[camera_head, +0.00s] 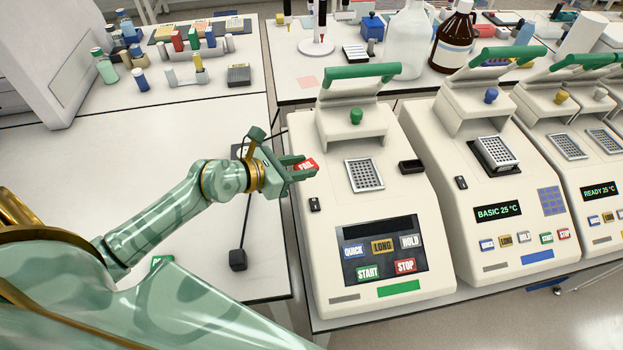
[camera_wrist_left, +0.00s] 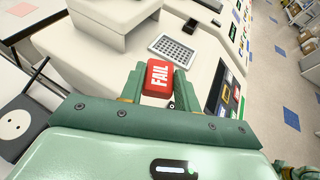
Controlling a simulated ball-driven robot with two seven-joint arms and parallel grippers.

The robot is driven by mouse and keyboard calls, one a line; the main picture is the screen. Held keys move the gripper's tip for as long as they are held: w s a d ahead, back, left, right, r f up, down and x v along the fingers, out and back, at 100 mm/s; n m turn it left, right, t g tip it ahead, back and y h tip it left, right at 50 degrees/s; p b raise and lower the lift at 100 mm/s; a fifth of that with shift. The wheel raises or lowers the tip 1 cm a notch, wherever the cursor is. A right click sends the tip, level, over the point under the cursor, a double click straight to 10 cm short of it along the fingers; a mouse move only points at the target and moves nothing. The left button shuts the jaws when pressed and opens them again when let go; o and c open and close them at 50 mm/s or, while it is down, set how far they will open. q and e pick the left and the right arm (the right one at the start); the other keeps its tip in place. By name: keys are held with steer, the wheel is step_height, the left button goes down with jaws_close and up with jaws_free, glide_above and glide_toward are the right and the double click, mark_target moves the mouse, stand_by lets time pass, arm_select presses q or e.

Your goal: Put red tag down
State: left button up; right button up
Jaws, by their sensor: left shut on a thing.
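The red tag (camera_head: 307,165) reads "FAIL" in white letters. My left gripper (camera_head: 301,170) is shut on it and holds it at the left edge of the nearest thermal cycler, the one with the green handle. In the left wrist view the red tag (camera_wrist_left: 158,78) sits between the two green fingers (camera_wrist_left: 158,88), with the cycler's pale casing beyond it. I cannot tell how far above the surface the tag is. My right gripper is not in view.
The nearest cycler (camera_head: 385,205) has a sample block (camera_head: 364,175), a small black tray (camera_head: 411,167) and a button panel (camera_head: 384,250). More cyclers stand to the right. A black block with a cable (camera_head: 238,260) lies on the white table (camera_head: 200,285). Bottles and racks stand behind.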

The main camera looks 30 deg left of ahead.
mark_target(309, 185)
arm_select(q)
steer(key=f, duration=0.1)
steer(key=w+f, duration=0.1)
steer(key=w+f+b, duration=0.1)
steer(key=shift+w+d+f, duration=0.25)
steer(key=shift+d+f, duration=0.05)
steer(key=shift+d, duration=0.05)
steer(key=shift+w+f+b, duration=0.15)
steer(key=shift+f+b, duration=0.55)
steer(key=shift+f, duration=0.95)
steer(key=shift+f, duration=0.2)
steer(key=o, duration=1)
steer(key=shift+c, duration=0.2)
steer(key=shift+r, duration=0.1)
